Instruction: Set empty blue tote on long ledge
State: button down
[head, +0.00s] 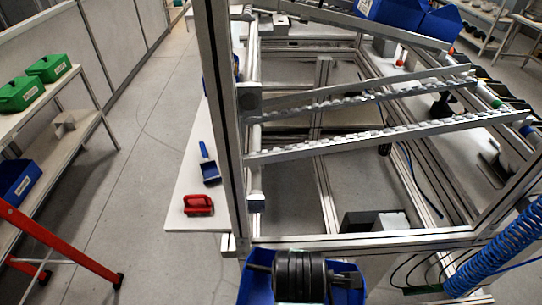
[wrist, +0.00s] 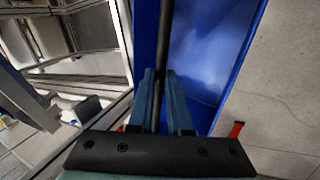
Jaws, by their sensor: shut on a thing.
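The blue tote (head: 258,287) is at the bottom centre of the head view, in front of the metal frame. My gripper (wrist: 160,75) is shut on one wall of it, seen edge-on between the fingers in the wrist view. The tote's inside (wrist: 212,50) looks bare in the wrist view; in the head view my dark wrist hides much of it. A long white ledge (head: 183,165) runs along the left side of the metal frame.
A metal frame (head: 225,120) with sloping roller rails (head: 370,140) stands directly ahead, its upright close beside the ledge. Blue bins (head: 425,22) sit at its top. A shelf (head: 75,135) with green bins (head: 48,68) and a red stand (head: 62,243) are at left. Floor between is clear.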

jog(key=s+a+f+m+g+h, duration=0.1)
jog(key=s+a+f+m+g, duration=0.1)
jog(key=f+m, duration=0.5)
jog(key=s+a+f+m+g+h, duration=0.2)
jog(key=s+f+m, duration=0.4)
jog(key=f, duration=0.7)
jog(key=shift+a+m, duration=0.9)
jog(key=shift+m, duration=0.3)
jog(key=shift+s, duration=0.1)
